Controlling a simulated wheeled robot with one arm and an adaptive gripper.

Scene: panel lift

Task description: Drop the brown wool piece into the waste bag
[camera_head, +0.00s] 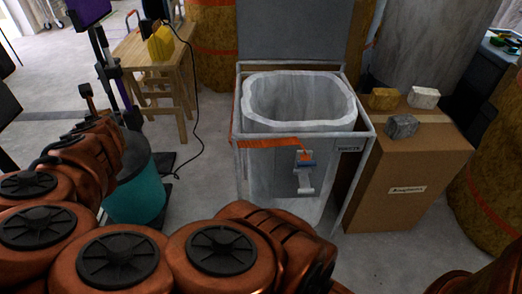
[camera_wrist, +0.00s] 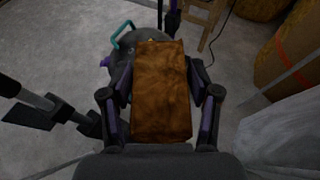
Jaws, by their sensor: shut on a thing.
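My gripper (camera_wrist: 160,72) is shut on the brown wool piece (camera_wrist: 160,100), a rough brown block held between its two fingers in the wrist view. Neither the gripper nor this piece can be clearly made out in the head view. The waste bag (camera_head: 252,108) is a whitish liner, open at the top, hanging in a grey metal frame (camera_head: 368,132) with its lid raised at the back. Its inside looks pale, and its bottom is hidden. In the wrist view the held piece is over the floor and a teal-handled machine, not over the bag's opening.
A cardboard box (camera_head: 405,180) right of the bag carries yellowish (camera_head: 384,98), cream (camera_head: 424,97) and grey (camera_head: 402,126) pieces. A teal machine (camera_head: 137,190) stands left. A wooden bench (camera_head: 140,50) stands back left, with a black cable. Wrapped rolls (camera_head: 215,40) stand behind.

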